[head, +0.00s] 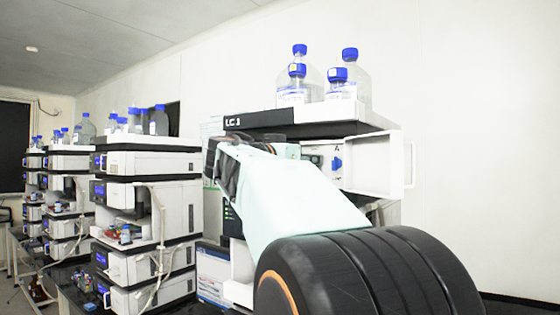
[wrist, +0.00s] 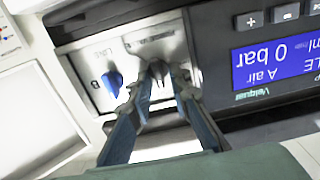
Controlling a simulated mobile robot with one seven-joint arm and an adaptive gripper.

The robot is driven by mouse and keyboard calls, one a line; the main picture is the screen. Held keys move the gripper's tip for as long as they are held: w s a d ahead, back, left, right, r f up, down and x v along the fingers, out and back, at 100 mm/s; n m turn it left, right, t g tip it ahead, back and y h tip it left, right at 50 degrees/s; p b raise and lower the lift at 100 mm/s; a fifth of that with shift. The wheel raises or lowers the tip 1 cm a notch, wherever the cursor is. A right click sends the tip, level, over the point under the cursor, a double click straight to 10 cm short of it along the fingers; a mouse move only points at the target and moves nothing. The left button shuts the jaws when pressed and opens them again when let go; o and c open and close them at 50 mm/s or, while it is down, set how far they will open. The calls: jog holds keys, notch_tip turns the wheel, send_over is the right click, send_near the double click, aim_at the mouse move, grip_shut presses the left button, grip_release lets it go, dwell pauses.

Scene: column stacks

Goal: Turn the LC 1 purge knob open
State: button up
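LC 1, the nearest stack, carries its label (head: 233,122) on the dark front edge of the top tray. My gripper (head: 218,160) is in front of the stack, partly hidden by my arm. In the wrist view my gripper (wrist: 162,76) has its fingertips close together at a silver valve plate (wrist: 135,50). A small dark grey piece lies between the tips; I cannot tell if it is a knob or if they press on it. A blue knob (wrist: 113,82) on that plate, beside the letter B, is left of the fingers and apart from them. A blue knob (head: 337,163) shows in the head view.
An open white door (head: 375,165) juts out on the right of the stack. Capped bottles (head: 347,75) stand on top. In the wrist view an upside-down display (wrist: 280,58) reads 0 bar, right of the fingers. More instrument stacks (head: 150,165) stand to the left.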

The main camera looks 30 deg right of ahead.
grip_shut()
jog(key=n, duration=1.6)
jog(key=shift+w+a+f+b, duration=0.2)
jog(key=shift+w+f+b, duration=0.15)
jog(key=shift+w, duration=0.05)
jog(key=shift+n, duration=0.4)
